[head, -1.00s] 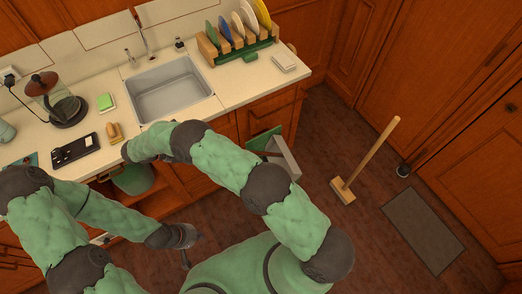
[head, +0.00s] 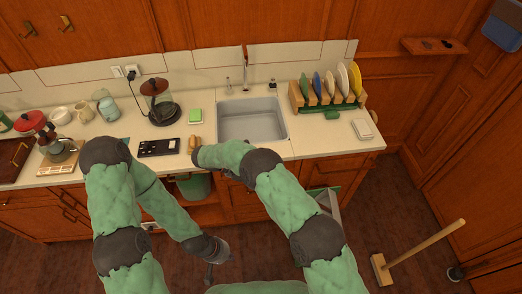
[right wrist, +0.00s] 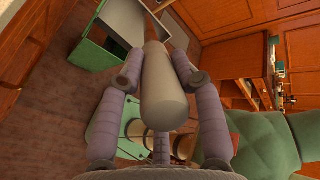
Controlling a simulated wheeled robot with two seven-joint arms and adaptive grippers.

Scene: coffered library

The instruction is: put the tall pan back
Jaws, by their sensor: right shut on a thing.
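My right gripper (right wrist: 156,68) is shut on a pale, rounded handle (right wrist: 164,105) in the right wrist view, one finger on each side. Beyond it is a grey, box-like pan with green sides (right wrist: 140,22). It also shows in the head view (head: 328,204), low in front of the cabinets and partly behind my right arm. I cannot clearly see where handle and pan join. The right gripper's fingers are hidden in the head view. My left gripper (head: 217,255) hangs low over the floor, apart from the pan; its opening is unclear.
The counter holds a sink (head: 250,120), a dish rack (head: 325,105) with several plates, a coffee maker (head: 158,100) and a black device (head: 160,148).

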